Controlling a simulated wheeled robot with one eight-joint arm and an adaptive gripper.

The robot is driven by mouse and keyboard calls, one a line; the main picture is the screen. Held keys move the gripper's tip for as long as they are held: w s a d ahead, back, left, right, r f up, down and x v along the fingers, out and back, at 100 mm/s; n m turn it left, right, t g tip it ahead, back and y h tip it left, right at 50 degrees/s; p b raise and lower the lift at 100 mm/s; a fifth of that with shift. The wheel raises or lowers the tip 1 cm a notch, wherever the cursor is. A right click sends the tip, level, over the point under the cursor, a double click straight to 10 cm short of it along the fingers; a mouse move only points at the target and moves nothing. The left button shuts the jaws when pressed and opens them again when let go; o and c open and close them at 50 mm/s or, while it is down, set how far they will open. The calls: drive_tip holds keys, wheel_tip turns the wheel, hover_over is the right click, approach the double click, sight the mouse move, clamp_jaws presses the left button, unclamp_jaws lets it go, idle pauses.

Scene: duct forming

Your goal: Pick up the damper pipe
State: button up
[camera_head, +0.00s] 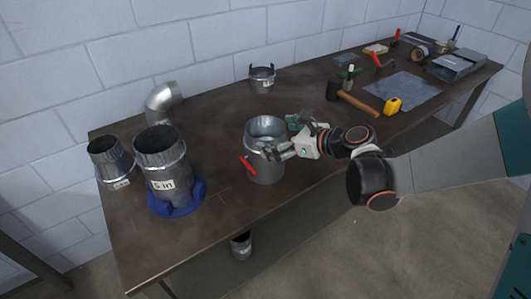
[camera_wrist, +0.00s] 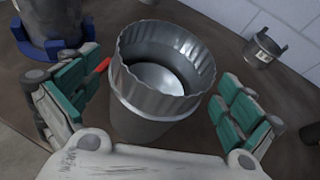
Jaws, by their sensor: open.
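The damper pipe (camera_head: 264,160) is a short grey metal pipe with a crimped rim and a red handle (camera_head: 247,166) on its left side. It stands upright near the front middle of the table. In the wrist view the damper pipe (camera_wrist: 150,112) stands between the spread fingers, with its rim and inner plate showing. My gripper (camera_head: 283,139) is open at the pipe's upper right. In the wrist view my gripper (camera_wrist: 155,100) has its green-padded fingers on either side of the pipe, with a gap visible on the right; contact on the left cannot be told.
A small collar (camera_head: 262,79) stands behind. A mallet (camera_head: 352,97) and tools lie at right. Bare table (camera_head: 215,115) lies between.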

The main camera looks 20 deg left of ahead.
drive_tip(key=x, duration=0.3)
drive_tip(key=shift+b, duration=0.4)
drive_tip(key=c, duration=1.4)
drive_tip(key=shift+o, duration=0.2)
drive_tip(key=shift+r, duration=0.2)
